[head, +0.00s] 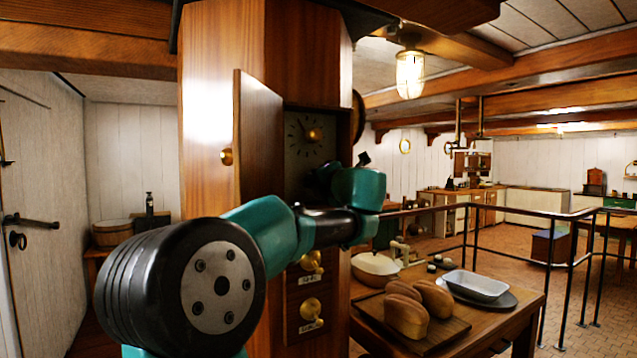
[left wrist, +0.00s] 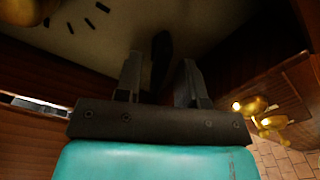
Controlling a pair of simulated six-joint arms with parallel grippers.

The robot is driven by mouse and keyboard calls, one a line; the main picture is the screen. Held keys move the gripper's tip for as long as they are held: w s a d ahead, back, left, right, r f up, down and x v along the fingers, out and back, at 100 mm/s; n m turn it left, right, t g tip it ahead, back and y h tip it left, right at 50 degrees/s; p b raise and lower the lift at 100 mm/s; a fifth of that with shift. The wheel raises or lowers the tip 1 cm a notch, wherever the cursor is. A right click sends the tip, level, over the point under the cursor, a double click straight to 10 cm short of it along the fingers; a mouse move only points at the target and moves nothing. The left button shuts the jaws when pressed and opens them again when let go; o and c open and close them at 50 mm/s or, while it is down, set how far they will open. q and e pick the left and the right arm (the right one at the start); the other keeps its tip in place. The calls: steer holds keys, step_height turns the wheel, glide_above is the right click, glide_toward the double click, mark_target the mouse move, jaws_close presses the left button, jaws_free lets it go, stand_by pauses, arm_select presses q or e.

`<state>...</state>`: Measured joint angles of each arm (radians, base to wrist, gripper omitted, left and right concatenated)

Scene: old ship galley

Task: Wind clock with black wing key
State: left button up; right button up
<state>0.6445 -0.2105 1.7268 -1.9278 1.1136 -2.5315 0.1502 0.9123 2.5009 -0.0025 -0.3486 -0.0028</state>
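The clock face (head: 302,140), with dark hour marks and a brass centre, sits in a tall wooden case (head: 220,60) behind an open wooden door (head: 260,140). It also shows at the top of the left wrist view (left wrist: 85,30). My left gripper (head: 322,178) is in front of the lower part of the face. In the left wrist view its two fingers (left wrist: 160,85) are apart. A slim dark shape, seemingly the black wing key (left wrist: 162,50), shows between them with gaps at both sides. In the head view I cannot tell the key from the dark gripper. My right gripper is out of view.
Brass wing-shaped pieces (head: 312,312) with labels are on the case below my arm. A table at the lower right holds bread loaves (head: 407,315) on a board, a white tray (head: 478,285) and a bowl (head: 375,266). A metal railing (head: 500,212) stands behind it.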

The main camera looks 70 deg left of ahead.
arm_select(q)
steer(key=shift+d, duration=0.1)
steer(key=d, duration=0.4)
steer(key=w+d, duration=0.1)
steer(key=shift+d, duration=0.4)
stand_by(0.3)
steer(key=m, duration=3.6)
steer(key=shift+a, duration=0.25)
